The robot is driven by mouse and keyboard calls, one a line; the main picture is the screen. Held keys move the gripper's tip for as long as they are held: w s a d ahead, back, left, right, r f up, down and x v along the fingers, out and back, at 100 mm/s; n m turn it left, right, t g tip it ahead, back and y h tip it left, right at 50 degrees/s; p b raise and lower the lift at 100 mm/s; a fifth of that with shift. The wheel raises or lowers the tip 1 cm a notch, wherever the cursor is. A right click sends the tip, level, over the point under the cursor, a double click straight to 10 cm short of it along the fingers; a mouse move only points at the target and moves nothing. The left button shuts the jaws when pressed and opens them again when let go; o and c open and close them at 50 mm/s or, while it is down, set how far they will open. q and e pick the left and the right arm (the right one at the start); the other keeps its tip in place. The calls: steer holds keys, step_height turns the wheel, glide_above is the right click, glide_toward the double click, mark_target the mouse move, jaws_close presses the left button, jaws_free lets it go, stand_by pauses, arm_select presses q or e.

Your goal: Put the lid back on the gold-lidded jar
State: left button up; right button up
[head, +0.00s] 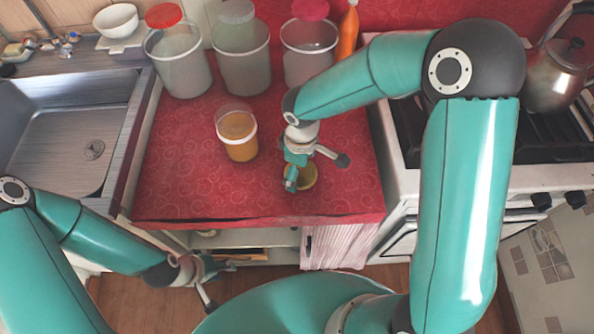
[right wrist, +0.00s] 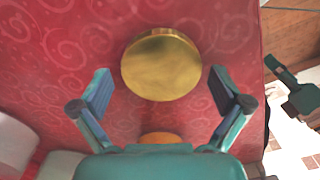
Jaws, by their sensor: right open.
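The open jar (head: 238,135) with amber contents stands upright on the red counter, left of my right gripper. A brown-orange patch in the right wrist view (right wrist: 160,138), partly hidden behind my gripper's palm, looks like its contents. The round gold lid (right wrist: 161,64) lies flat on the cloth, partly hidden in the head view (head: 308,177). My right gripper (right wrist: 160,84) is open above the lid, its fingers apart on either side and not visibly touching it; it also shows in the head view (head: 316,172). My left gripper (head: 222,282) is open and empty, low in front of the counter.
Canisters with red (head: 163,16), grey (head: 237,12) and crimson (head: 310,9) lids line the counter's back, beside an orange bottle (head: 348,32). A sink (head: 60,130) is left; a stove with a kettle (head: 556,78) is right. The counter's front left is clear.

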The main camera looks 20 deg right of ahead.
mark_target(301, 171)
steer(key=shift+c, duration=0.2)
steer(key=c, duration=0.6)
steer(key=shift+r, duration=0.15)
step_height(301, 171, up, 20)
steer(key=shift+f+p, duration=0.1)
steer(key=shift+p, duration=0.3)
